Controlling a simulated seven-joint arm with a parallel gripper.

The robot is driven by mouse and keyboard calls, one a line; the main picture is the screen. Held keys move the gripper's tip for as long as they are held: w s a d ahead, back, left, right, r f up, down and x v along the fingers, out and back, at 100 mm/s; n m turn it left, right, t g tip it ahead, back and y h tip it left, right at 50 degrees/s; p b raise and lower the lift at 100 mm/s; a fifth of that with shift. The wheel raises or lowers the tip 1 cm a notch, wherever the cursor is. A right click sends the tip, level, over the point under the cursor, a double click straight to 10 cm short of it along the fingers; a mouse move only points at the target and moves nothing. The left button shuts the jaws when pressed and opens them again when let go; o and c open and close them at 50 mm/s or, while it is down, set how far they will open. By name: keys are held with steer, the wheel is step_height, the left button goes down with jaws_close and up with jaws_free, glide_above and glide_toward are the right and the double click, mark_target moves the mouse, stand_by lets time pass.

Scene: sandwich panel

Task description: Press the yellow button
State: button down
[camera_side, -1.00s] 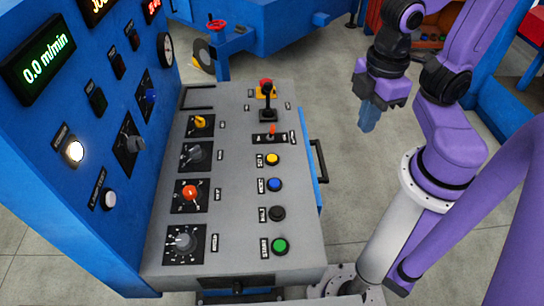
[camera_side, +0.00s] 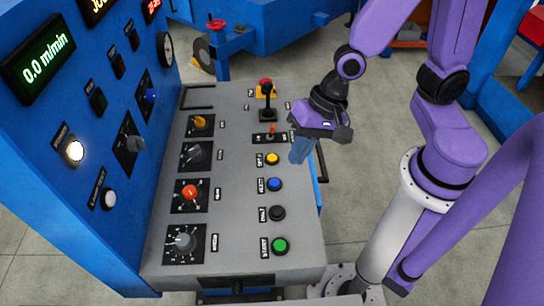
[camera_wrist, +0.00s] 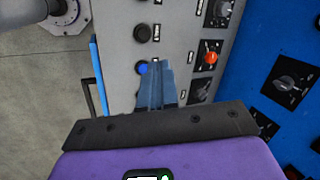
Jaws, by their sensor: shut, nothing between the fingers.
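The yellow button (camera_side: 272,159) sits on the grey sloped panel (camera_side: 235,215) in the side view, in a column above the blue button (camera_side: 274,184). My gripper (camera_side: 298,158) is shut and empty, just right of the yellow button in the picture and apart from it, above the panel's right edge. In the wrist view, my shut fingers (camera_wrist: 157,68) hang over the panel close to the blue button (camera_wrist: 141,67). The yellow button does not show there and may be hidden behind my gripper.
A black button (camera_side: 277,213) and a green button (camera_side: 280,246) lie lower in the column. A joystick (camera_side: 268,100) and an orange toggle (camera_side: 272,130) stand above it. Several rotary knobs, including a red one (camera_side: 189,191), fill the left. A handle (camera_side: 321,160) sticks out on the right side.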

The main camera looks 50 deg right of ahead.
steer(key=w+d+f+m+t, duration=0.1)
steer(key=w+f+m+t, duration=0.25)
steer(key=w+m, duration=0.5)
steer(key=m+t+h, duration=0.4)
steer(key=m+h, duration=0.1)
steer(key=m, duration=0.9)
glide_above(274, 159)
steer(key=shift+f+n, duration=0.25)
steer(key=shift+f, duration=1.7)
steer(key=shift+f, duration=0.1)
steer(key=shift+f, duration=4.35)
steer(key=shift+f, duration=0.1)
steer(key=shift+f, duration=0.3)
